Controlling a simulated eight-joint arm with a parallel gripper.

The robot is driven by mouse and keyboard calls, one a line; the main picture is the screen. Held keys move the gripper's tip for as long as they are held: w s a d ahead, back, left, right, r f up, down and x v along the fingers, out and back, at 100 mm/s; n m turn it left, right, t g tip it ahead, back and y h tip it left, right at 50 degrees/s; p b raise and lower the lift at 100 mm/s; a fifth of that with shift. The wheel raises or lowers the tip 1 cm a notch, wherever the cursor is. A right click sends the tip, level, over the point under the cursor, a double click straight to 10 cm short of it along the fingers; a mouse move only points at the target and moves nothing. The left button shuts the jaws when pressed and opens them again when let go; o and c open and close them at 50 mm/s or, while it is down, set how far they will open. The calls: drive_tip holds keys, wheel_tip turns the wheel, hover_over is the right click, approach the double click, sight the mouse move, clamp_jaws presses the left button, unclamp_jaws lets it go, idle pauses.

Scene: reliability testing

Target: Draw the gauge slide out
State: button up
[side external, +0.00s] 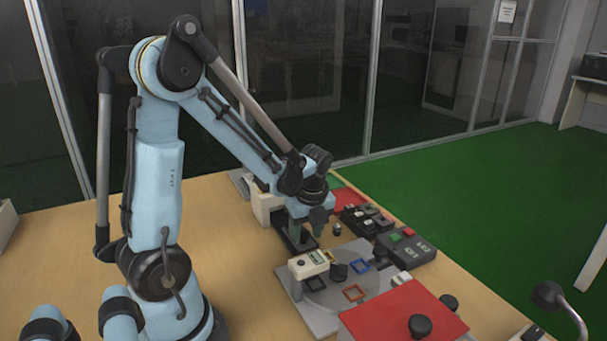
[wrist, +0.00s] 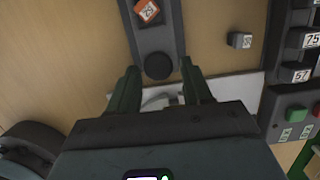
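What looks like the gauge slide (wrist: 153,38) is a dark grey bar at the top of the wrist view. It carries a round black knob (wrist: 158,66) and an orange block (wrist: 147,11) with a white label that seems to read 29. My gripper (wrist: 159,72) is open, with its green fingers on either side of the knob in that view. I cannot tell whether they touch it or are still above it. In the side view my gripper (side external: 310,228) points down over the dark bar (side external: 293,240), and it hides part of it.
A small grey numbered block (wrist: 240,40) stands right of the bar. A dark rack of numbered blocks (side external: 366,218) and a box with red and green buttons (side external: 406,246) lie farther right. A grey fixture plate (side external: 320,325) and a red-topped box (side external: 395,318) stand in front.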

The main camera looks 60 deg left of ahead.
drive_tip(key=shift+r, duration=2.55)
drive_tip(key=d+r+n+t+h, duration=0.1)
drive_tip(key=d+r+n+t, duration=0.2)
drive_tip(key=d+n, duration=0.4)
drive_tip(key=s+d+r+n+t+h, duration=0.1)
drive_tip(key=d+r+n+t, duration=0.1)
drive_tip(key=d+n+t, duration=0.2)
drive_tip(key=shift+s+d+r+n, duration=0.35)
drive_tip(key=shift+d+n, duration=1.35)
drive_tip(key=shift+n, duration=1.8)
drive_tip(key=shift+o, duration=0.3)
